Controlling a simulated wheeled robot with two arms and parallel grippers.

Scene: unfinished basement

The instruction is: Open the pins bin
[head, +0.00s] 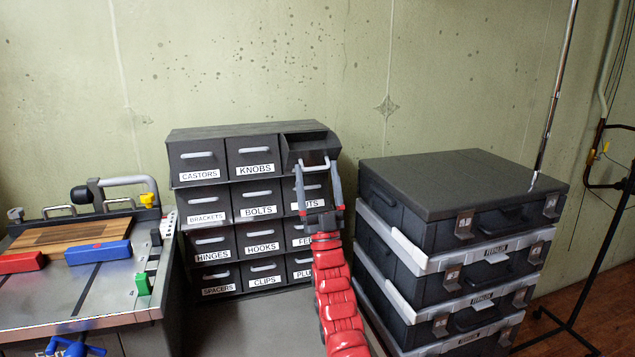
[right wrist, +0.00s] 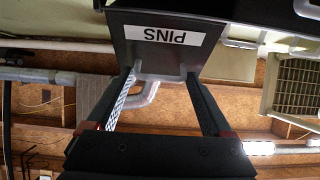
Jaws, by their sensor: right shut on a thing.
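The pins bin (head: 308,150) is the top right drawer of a dark grey bin cabinet (head: 252,131). It stands out and tilted from the cabinet front, and its dark inside shows from above. In the right wrist view its front carries an upside-down PINS label (right wrist: 164,36) and a pale handle (right wrist: 160,78). My right gripper (head: 314,168) reaches up from below on its red arm, with its fingers on either side of the handle, shut on it. My left gripper is in neither view.
Other labelled bins, such as KNOBS (head: 252,155) and BOLTS (head: 258,199), sit flush in the cabinet. A stack of dark cases (head: 465,185) stands close on the right.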

